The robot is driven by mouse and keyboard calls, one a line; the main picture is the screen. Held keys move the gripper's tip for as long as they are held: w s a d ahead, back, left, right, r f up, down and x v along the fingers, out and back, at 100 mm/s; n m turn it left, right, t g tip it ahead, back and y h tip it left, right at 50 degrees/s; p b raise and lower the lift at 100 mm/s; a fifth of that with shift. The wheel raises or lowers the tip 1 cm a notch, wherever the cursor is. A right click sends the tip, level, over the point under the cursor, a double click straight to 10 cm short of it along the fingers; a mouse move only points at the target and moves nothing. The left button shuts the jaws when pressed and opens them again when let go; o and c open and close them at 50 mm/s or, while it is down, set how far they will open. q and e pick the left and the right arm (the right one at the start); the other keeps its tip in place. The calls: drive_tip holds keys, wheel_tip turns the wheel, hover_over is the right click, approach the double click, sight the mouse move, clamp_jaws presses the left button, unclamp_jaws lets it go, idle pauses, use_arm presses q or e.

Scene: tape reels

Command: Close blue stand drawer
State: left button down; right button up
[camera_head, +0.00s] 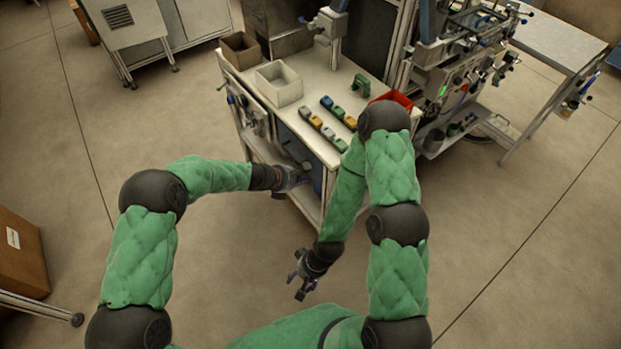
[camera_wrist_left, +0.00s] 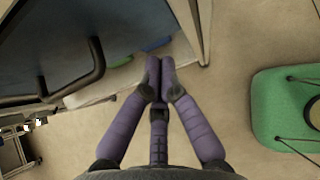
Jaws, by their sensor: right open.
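The stand (camera_head: 331,117) is a light workbench with a dark blue front panel (camera_head: 284,137) below its top. In the left wrist view a dark blue panel (camera_wrist_left: 55,50) with a black bar handle (camera_wrist_left: 97,62) fills the upper left; I cannot tell how far it stands out from the stand. My left gripper (camera_head: 306,178) is at the stand's front, low down. In the left wrist view its purple fingers (camera_wrist_left: 160,68) are together and empty, to the right of the handle and apart from it. My right gripper (camera_head: 303,287) is open and empty, low over the floor in front of the stand.
On the stand top are a white bin (camera_head: 279,85), a brown bin (camera_head: 241,50), a red bin (camera_head: 397,97) and several small coloured pieces. A machine (camera_head: 450,80) stands to the right. A cardboard box (camera_head: 20,250) is at left. Floor in front is free.

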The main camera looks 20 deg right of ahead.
use_arm(q)
drive_tip(key=p+v, duration=0.2)
drive_tip(key=v, duration=0.8)
drive_tip(key=shift+a, duration=0.1)
drive_tip(key=shift+f, duration=0.1)
